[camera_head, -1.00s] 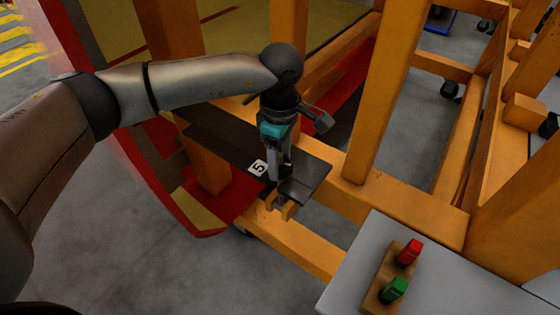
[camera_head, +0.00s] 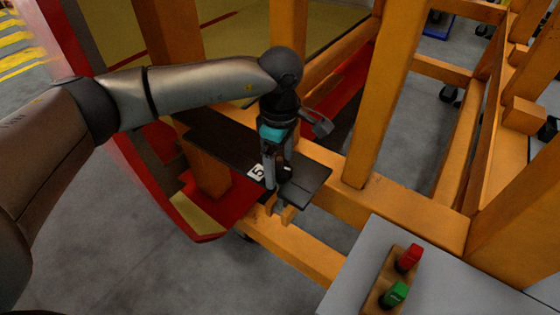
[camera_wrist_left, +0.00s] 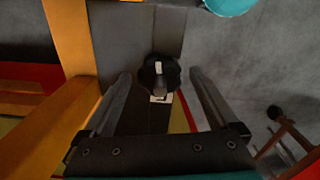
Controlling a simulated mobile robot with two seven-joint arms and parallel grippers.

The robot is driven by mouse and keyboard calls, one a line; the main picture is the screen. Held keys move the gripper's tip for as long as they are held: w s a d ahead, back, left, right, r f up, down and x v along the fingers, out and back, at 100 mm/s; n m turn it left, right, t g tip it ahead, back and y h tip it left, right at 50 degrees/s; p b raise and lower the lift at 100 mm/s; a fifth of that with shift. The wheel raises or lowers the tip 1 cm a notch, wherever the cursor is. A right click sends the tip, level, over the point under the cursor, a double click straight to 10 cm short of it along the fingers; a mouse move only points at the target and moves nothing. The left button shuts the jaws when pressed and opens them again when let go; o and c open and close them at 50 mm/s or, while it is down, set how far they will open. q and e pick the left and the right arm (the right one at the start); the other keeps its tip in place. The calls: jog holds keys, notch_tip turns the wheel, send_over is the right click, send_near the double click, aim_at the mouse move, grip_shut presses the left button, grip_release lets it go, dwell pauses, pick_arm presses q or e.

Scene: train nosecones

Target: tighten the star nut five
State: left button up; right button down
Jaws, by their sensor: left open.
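The black star nut five (camera_wrist_left: 158,74) sits on the dark plate (camera_wrist_left: 112,45), with a pale mark on its top. In the head view the star nut (camera_head: 285,172) is partly hidden by my left gripper (camera_head: 277,182), and the plate (camera_head: 225,150) carries a white label "5" (camera_head: 257,172). In the left wrist view my left gripper (camera_wrist_left: 160,78) is open, with one finger on each side of the star nut. Gaps show between the nut and both fingers, so it is not held. My right gripper is not in view.
Orange frame beams (camera_head: 385,95) stand close to the plate on the right and below it. A red and yellow nosecone panel (camera_head: 200,215) lies under the plate. A grey table (camera_head: 350,265) at the lower right bears a wooden block with a red (camera_head: 409,257) and a green piece (camera_head: 395,294).

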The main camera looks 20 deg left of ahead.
pick_arm(q)
notch_tip(320, 180, up, 15)
jog(key=shift+r, duration=0.15)
dwell(0.4)
jog(key=shift+s, duration=0.1)
